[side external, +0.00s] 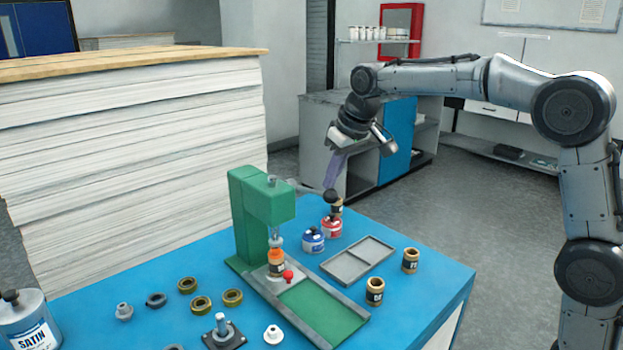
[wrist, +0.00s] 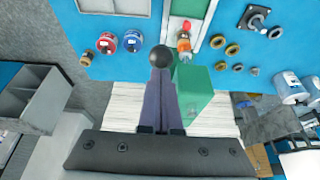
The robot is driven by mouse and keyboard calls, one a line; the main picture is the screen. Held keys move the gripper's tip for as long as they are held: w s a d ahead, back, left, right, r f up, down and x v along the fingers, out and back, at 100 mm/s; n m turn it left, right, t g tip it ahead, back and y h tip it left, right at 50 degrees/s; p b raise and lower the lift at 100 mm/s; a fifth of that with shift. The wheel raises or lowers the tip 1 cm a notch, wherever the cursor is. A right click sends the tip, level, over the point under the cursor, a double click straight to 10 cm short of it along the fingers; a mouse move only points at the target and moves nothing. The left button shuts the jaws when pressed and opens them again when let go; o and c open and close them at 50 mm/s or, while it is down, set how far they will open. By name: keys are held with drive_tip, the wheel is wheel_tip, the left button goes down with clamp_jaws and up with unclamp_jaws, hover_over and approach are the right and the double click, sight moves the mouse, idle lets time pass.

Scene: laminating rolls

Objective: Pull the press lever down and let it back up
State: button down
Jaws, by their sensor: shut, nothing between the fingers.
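The green press (side external: 262,205) stands on the blue table; it also shows in the wrist view (wrist: 195,92). A black ball (side external: 331,197), which looks like the lever's knob, shows to the right of the press head. A small brown jar with an orange top (side external: 276,263) stands under the press ram.
Blue (side external: 313,240) and red (side external: 332,227) tins and a brown jar stand near the ball. A grey divided tray (side external: 358,260) and more jars (side external: 375,291) lie to the right. Several rings (side external: 232,297) lie front left. A tall paper stack (side external: 130,160) stands behind.

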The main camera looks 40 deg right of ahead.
drive_tip(key=shift+r, duration=3.4)
drive_tip(key=s+a+r+t, duration=0.1)
drive_tip(key=s+r, duration=0.1)
drive_tip(key=s, duration=0.6)
drive_tip(key=s+r+t, duration=0.1)
drive_tip(key=s+r, duration=0.1)
drive_tip(key=s, duration=0.7)
drive_tip(key=s+f+g, duration=0.1)
drive_tip(key=s+f, duration=1.5)
drive_tip(key=f, duration=0.1)
drive_tip(key=shift+f, duration=0.25)
drive_tip(key=shift+a, duration=0.1)
